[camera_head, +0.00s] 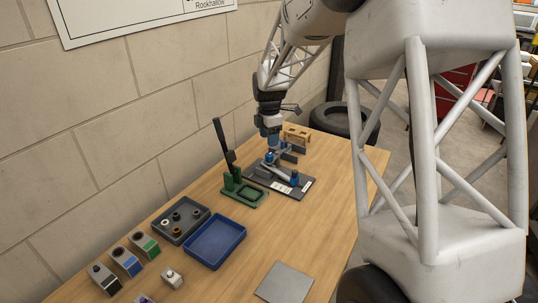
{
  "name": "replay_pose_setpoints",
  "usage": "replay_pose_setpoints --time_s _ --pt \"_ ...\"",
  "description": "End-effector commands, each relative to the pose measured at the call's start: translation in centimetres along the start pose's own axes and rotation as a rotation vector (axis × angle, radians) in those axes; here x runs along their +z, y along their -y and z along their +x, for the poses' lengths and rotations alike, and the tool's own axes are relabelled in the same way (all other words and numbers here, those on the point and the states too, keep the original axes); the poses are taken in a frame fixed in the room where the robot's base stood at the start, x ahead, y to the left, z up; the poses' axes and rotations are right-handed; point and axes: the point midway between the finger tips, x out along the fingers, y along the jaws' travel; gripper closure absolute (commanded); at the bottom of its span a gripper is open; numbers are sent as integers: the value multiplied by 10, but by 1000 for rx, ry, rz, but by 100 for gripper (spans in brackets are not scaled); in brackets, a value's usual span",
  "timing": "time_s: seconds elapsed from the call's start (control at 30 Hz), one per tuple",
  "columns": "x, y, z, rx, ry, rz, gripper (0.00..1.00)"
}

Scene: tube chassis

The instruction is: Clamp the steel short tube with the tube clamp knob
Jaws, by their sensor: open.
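A dark grey clamp fixture (258,174) lies on the wooden table, with blue parts on it. One blue knob (294,179) stands at its right side, and another blue part (268,158) is near its back, directly under my gripper. A pale tube-like piece (277,171) lies across the fixture; it is too small to tell whether it is the steel short tube. My gripper (270,148) is open, pointing down over the back of the fixture. Its fingers are tiny here, and I cannot tell whether they touch the blue part.
A green stand with a black upright lever (225,150) is left of the fixture. A grey tray (174,233) with small rings, a blue tray (238,233) and several small boxes (127,262) are nearer. A wooden block (297,133) stands behind. The table's right side is mostly clear.

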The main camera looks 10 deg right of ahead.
Motion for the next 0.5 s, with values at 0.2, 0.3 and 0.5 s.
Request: replay_pose_setpoints --time_s 0.2,0.3,0.5 --pt "0 1 16 -4 -1 0 43" --pt "0 1 28 -3 -1 0 43" --pt "0 0 52 -2 -1 0 43"
